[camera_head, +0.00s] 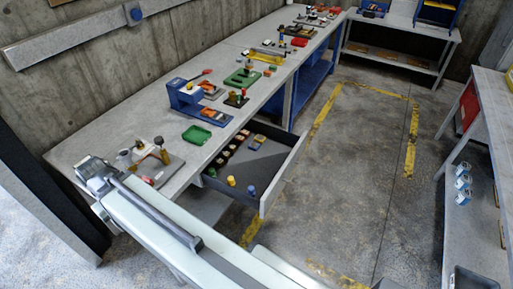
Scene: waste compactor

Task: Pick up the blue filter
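A small blue cylinder (251,190), which looks like the blue filter, stands upright in the open drawer (284,178) near its front. A yellow cylinder (231,181) stands to its left, apart from it. My arm reaches from the bottom of the picture to the upper left, and its grey end, my gripper (92,172), is over the near left end of the workbench. It is well to the left of the drawer and apart from the blue cylinder. The fingers are too small and unclear to tell open from shut.
Several dark items line the drawer's back left. The floor (345,170) to the right is clear. Another bench (495,95) stands at the right.

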